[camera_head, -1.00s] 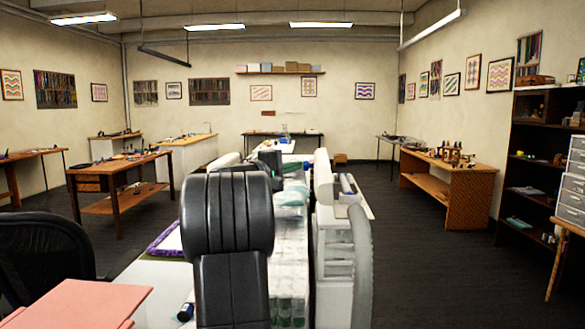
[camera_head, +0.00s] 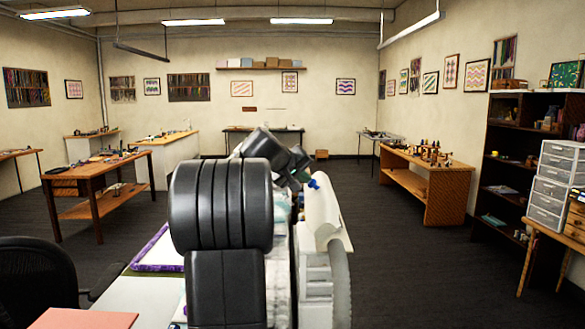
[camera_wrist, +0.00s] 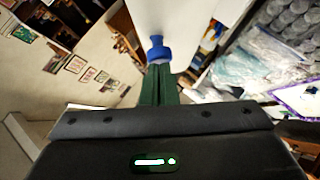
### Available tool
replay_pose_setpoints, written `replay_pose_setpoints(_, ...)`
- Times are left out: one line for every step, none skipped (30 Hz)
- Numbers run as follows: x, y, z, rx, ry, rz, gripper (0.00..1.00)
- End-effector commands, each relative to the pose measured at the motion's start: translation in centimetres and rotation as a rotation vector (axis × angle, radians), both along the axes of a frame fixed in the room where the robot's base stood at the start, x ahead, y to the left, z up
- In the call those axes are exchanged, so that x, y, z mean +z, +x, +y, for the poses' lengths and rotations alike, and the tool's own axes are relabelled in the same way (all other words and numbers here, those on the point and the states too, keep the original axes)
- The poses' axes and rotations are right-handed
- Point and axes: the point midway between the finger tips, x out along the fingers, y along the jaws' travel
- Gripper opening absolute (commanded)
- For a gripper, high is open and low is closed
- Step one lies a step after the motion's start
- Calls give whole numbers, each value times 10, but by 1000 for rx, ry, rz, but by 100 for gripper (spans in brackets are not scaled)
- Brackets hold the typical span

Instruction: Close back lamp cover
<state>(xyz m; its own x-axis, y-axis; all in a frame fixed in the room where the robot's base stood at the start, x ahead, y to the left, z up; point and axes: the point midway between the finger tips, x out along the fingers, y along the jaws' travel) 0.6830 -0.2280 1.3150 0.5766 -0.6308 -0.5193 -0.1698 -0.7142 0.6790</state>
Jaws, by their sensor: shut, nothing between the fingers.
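A white panel (camera_head: 322,212) with a blue knob (camera_head: 314,184) stands tilted on the white machine to the right of my arm in the head view. It looks like the lamp cover, though I cannot tell for sure that it is the back one. In the wrist view the white panel (camera_wrist: 190,20) fills the top middle, with the blue knob (camera_wrist: 158,50) at its lower edge. My gripper (camera_wrist: 159,70) has its dark green fingers shut and empty. The fingertips are right by the knob; I cannot tell whether they touch it. My arm hides much of the machine.
Clear bottles (camera_wrist: 290,30) and plastic bags (camera_wrist: 245,65) lie on the workbench at the right of the wrist view. A black chair (camera_head: 35,275) and a pink box (camera_head: 85,318) are at the lower left. A wooden table (camera_head: 428,180) stands at the right. Dark floor is open between.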

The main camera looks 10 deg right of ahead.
Motion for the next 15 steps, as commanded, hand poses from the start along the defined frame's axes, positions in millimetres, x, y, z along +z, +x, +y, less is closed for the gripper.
replay_pose_setpoints(9, -2, -7, -3, 45, -11, 0)
replay_pose_setpoints(9, -3, -11, -4, 72, -16, 0)
replay_pose_setpoints(9, -4, -16, -4, 110, -25, 0)
replay_pose_setpoints(10, -5, -19, -3, 138, -32, 0)
replay_pose_setpoints(9, -6, -23, -4, 166, -38, 0)
replay_pose_setpoints(9, -7, -27, -4, 200, -46, 0)
replay_pose_setpoints(7, -8, -30, -4, 221, -52, 0)
replay_pose_setpoints(5, -8, -33, -4, 237, -56, 0)
replay_pose_setpoints(1, -9, -37, -4, 245, -59, 0)
replay_pose_setpoints(-1, -10, -40, -3, 246, -58, 0)
replay_pose_setpoints(-3, -10, -43, -3, 244, -58, 0)
replay_pose_setpoints(-4, -11, -47, -2, 243, -58, 0)
replay_pose_setpoints(-5, -12, -50, -2, 243, -58, 0)
replay_pose_setpoints(-6, -13, -53, -2, 243, -58, 0)
replay_pose_setpoints(-8, -14, -56, -2, 242, -58, 0)
